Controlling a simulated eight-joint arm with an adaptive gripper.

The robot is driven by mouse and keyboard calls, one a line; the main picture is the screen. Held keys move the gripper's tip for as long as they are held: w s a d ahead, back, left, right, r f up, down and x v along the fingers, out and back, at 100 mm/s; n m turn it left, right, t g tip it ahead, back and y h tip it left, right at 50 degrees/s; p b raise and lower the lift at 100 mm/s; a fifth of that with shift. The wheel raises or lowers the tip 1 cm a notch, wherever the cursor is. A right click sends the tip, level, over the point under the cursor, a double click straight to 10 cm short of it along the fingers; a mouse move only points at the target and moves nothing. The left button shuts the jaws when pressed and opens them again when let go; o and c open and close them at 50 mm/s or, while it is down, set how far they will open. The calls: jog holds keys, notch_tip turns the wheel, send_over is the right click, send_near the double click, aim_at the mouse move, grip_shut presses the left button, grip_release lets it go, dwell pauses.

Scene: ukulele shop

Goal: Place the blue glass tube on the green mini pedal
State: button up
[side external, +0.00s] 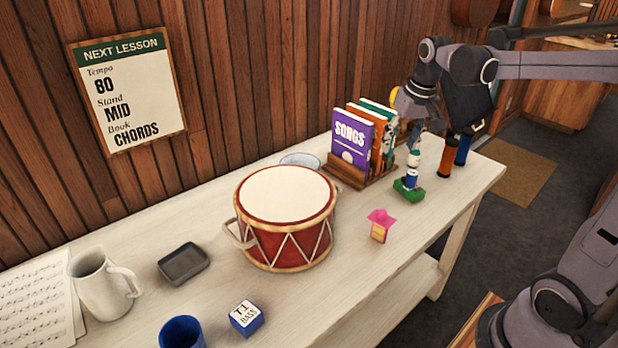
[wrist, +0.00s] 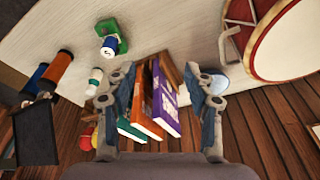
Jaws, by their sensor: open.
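A blue tube with a white band (wrist: 110,46) stands on the green mini pedal (wrist: 112,28) in the wrist view. In the side external view the blue tube (side external: 411,182) rises from the pedal (side external: 403,192), near the table's right end. A white and green tube (wrist: 95,80) stands close by and overlaps it in the side external view. My gripper (wrist: 165,90) is open, with no object held. In the side external view my gripper (side external: 412,122) is above and behind the tubes, apart from the pedal. The wrist view shows books between and beyond its fingers.
Books in a wooden rack (side external: 376,176) stand left of the pedal. An orange cylinder (side external: 446,158) and a dark blue one (side external: 462,150) stand to its right. A drum (side external: 284,222) and a pink-topped item (side external: 380,226) lie nearer.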

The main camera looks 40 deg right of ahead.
jog(key=s+a+f+n+t, duration=0.2)
jog(key=s+a, duration=0.3)
jog(key=a, duration=0.2)
jog(key=s+a+f+n+t+y, duration=0.1)
jog(key=s+a+f+n+t, duration=0.1)
jog(key=s+a, duration=0.4)
jog(key=shift+a+n+t, duration=0.3)
jog(key=shift+a+n, duration=0.4)
jog(key=shift+a, duration=0.5)
